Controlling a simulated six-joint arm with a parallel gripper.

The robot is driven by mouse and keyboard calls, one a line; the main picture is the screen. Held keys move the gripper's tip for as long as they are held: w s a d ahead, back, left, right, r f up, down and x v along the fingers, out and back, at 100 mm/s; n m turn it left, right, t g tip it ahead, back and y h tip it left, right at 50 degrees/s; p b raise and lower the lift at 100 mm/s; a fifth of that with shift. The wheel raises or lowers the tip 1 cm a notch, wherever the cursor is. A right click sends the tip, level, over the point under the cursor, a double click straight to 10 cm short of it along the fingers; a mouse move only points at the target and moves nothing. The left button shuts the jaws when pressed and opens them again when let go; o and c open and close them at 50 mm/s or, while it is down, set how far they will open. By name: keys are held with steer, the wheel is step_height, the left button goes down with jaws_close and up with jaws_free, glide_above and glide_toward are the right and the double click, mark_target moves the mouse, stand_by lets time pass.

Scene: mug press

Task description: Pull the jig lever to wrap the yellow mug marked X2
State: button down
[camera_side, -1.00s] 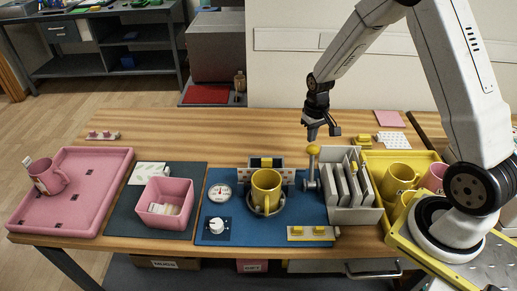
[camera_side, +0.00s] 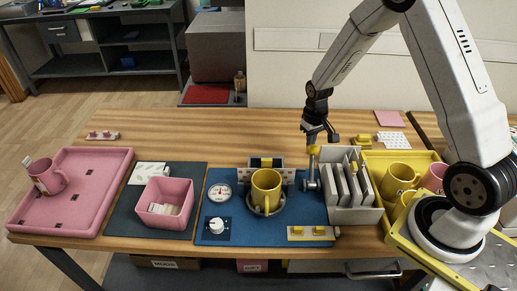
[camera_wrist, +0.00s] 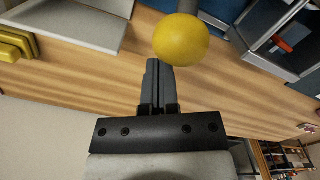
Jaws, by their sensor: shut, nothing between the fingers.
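The yellow mug (camera_side: 266,188) stands upright in the round holder of the jig on the blue mat (camera_side: 219,174); I cannot make out its mark. The jig lever (camera_side: 312,170) stands up to the right of the mug, with a yellow ball knob on top. In the wrist view the knob (camera_wrist: 181,40) is just beyond and to the right of the fingertips. My gripper (camera_side: 321,139) is shut and empty, behind the lever and close to the knob. The wrist view shows its fingers (camera_wrist: 154,66) together. I cannot tell whether they touch the knob.
A white rack (camera_side: 357,212) with grey plates stands right of the lever. Beyond it, a yellow tray (camera_side: 425,161) holds several mugs. A pink box (camera_side: 168,216) and a pink tray (camera_side: 78,216) with a pink mug are at left. The wood behind the jig is mostly clear.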

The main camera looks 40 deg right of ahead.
mark_target(314, 150)
steer(key=shift+a, duration=0.1)
steer(key=shift+s+a+f, duration=0.15)
steer(key=shift+s+a, duration=0.95)
steer(key=shift+s, duration=0.15)
steer(key=shift+s+a, duration=0.35)
steer(key=shift+a, duration=0.1)
steer(key=shift+s+a, duration=0.15)
steer(key=s+a, duration=0.5)
stand_by(1.6)
steer(key=shift+s+a+r, duration=0.1)
steer(key=shift+r, duration=0.15)
step_height(314, 150, up, 7)
steer(key=shift+w+d, duration=0.4)
stand_by(0.7)
stand_by(0.4)
